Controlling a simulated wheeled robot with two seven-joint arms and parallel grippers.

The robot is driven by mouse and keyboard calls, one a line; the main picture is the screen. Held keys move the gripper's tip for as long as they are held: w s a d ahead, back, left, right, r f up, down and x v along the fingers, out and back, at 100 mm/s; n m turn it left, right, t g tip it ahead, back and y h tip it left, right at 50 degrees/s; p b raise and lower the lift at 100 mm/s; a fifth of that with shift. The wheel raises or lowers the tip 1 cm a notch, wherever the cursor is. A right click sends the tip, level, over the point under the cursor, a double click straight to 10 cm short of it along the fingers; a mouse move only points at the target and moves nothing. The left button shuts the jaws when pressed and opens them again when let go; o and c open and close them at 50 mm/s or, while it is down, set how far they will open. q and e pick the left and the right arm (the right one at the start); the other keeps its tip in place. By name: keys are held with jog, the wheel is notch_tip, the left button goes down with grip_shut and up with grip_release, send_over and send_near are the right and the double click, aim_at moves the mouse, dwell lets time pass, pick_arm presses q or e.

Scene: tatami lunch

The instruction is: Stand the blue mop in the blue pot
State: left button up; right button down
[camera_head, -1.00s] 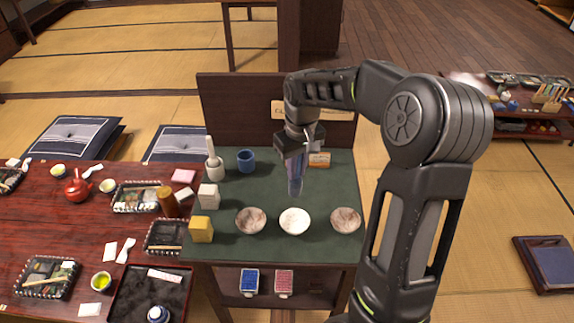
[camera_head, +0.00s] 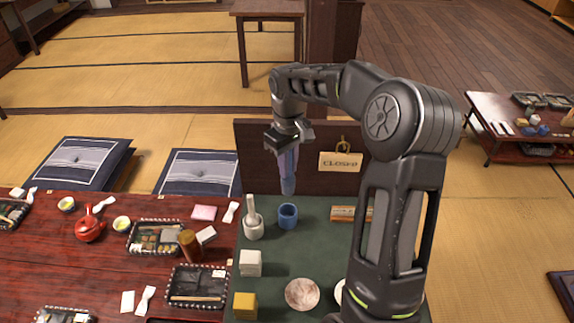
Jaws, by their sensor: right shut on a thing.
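The blue mop (camera_head: 288,174) hangs upright, head down, from my right gripper (camera_head: 288,143), which is shut on its upper part. The blue pot (camera_head: 288,217) stands upright on the green table top (camera_head: 318,247), towards its back left. The mop's lower end shows just above the pot's rim and in line with it, apart from it in the picture. How far in front of or behind the rim it is, I cannot tell exactly. My left gripper is out of view.
A white mop in a white pot (camera_head: 253,226) stands close left of the blue pot. A white block (camera_head: 250,263), a yellow block (camera_head: 244,305) and a round dish (camera_head: 302,293) are nearer. Behind rises a dark board with a CLOSED sign (camera_head: 341,161).

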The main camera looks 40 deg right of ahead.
aim_at(287, 194)
jog(key=shift+w+f, duration=0.15)
jog(key=shift+f, duration=0.1)
jog(key=shift+f+b, duration=1.75)
jog(key=shift+f, duration=0.35)
jog(key=shift+f+b, duration=2.3)
jog(key=shift+f, duration=1.15)
jog(key=c, duration=1.3)
grip_release()
jog(key=shift+r, duration=0.1)
